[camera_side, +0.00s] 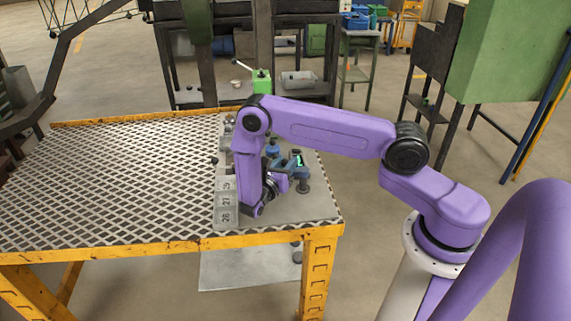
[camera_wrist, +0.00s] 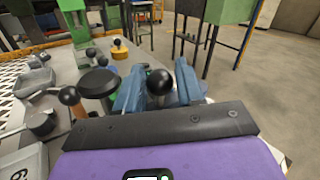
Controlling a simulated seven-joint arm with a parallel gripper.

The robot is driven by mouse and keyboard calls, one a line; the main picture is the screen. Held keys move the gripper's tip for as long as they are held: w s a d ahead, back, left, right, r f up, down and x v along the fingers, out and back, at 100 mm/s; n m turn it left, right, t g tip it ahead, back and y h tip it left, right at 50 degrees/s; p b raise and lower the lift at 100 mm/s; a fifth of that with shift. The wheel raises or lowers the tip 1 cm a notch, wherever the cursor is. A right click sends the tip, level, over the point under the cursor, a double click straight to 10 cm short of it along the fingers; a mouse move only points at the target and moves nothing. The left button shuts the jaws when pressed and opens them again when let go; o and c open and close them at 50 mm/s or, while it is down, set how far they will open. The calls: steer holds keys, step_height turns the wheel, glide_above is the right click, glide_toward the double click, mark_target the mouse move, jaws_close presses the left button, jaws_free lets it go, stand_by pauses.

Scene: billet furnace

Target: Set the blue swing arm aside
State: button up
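In the side view, my gripper (camera_side: 290,172) is low over the grey plate at the table's right end, partly hidden by my purple arm. In the wrist view, my gripper (camera_wrist: 159,88) shows two blue fingers, with a black ball knob (camera_wrist: 159,82) between them. The fingers look apart, with small gaps beside the knob; I cannot tell whether they touch it. A small blue part (camera_side: 272,149) stands behind the gripper in the side view. I cannot clearly tell the blue swing arm from the blue fingers, and its pivot and full length are hidden.
A black disc (camera_wrist: 98,82) and another ball knob (camera_wrist: 69,97) stand left of the fingers. A yellow disc with a knob (camera_wrist: 119,50) lies beyond. A green block (camera_side: 261,81) stands at the plate's back and a numbered tray (camera_side: 226,200) at its left. The mesh table's left (camera_side: 110,185) is clear.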

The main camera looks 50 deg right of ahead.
jaws_close()
steer(key=shift+t, duration=0.3)
steer(key=n+t, duration=0.1)
steer(key=n+t+y, duration=0.1)
steer(key=shift+s+a+t, duration=0.3)
steer(key=shift+s+t, duration=0.1)
steer(key=shift+s+a+n+t+y, duration=0.15)
steer(key=shift+s+n+t+y, duration=0.6)
steer(key=shift+n+t+y, duration=0.9)
steer(key=shift+s+a+n+t+y, duration=0.1)
steer(key=shift+s+n+t+y, duration=0.6)
steer(key=shift+n+t+y, duration=0.95)
steer(key=shift+s+a+n+t+y, duration=0.15)
steer(key=shift+s+n+t+y, duration=0.6)
steer(key=shift+n+t+y, duration=0.9)
steer(key=shift+s+t+y, duration=0.1)
steer(key=shift+t+y, duration=0.15)
steer(key=shift+y, duration=0.3)
